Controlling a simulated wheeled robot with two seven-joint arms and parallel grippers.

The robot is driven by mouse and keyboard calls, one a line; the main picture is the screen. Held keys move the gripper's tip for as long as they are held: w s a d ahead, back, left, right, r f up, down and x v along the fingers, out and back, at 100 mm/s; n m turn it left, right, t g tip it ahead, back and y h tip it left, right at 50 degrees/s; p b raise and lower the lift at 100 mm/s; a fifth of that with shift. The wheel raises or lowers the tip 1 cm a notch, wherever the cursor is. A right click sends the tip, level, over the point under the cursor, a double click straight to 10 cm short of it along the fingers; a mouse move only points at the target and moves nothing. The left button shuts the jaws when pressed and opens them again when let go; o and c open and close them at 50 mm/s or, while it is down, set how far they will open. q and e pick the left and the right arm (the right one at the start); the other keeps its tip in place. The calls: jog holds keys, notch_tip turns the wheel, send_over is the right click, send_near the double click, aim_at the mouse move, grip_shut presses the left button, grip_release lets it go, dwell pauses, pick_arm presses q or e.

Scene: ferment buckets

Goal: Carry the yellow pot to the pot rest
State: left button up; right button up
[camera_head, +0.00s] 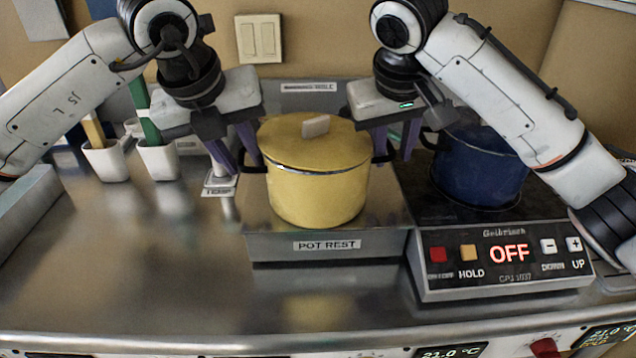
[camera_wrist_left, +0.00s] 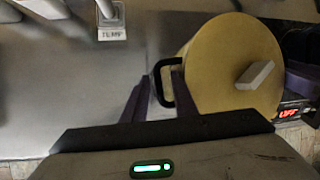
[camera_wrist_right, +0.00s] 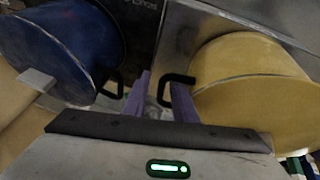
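The yellow pot (camera_head: 318,180), with its lid on, stands upright on the pot rest (camera_head: 270,245), a metal block with a "POT REST" label. My left gripper (camera_head: 238,160) is at the pot's left handle; in the left wrist view its fingers (camera_wrist_left: 158,95) are apart, with the black handle (camera_wrist_left: 160,82) between them. My right gripper (camera_head: 395,145) is at the right handle; in the right wrist view its fingers (camera_wrist_right: 160,100) are apart, with the black handle bar (camera_wrist_right: 163,90) between them. Neither gripper visibly clamps a handle.
A blue pot (camera_head: 480,170) stands on the hot plate (camera_head: 500,255) at the right, whose display reads OFF. It is close to my right gripper. White holders (camera_head: 157,160) with coloured handles stand at the back left. The steel counter (camera_head: 140,260) is clear at the front left.

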pick_arm(q)
jog(key=v, duration=0.3)
jog(key=shift+s+a+r, duration=0.1)
jog(key=shift+r, duration=0.2)
pick_arm(e)
jog(key=shift+a+r, duration=0.1)
jog(key=v, duration=1.2)
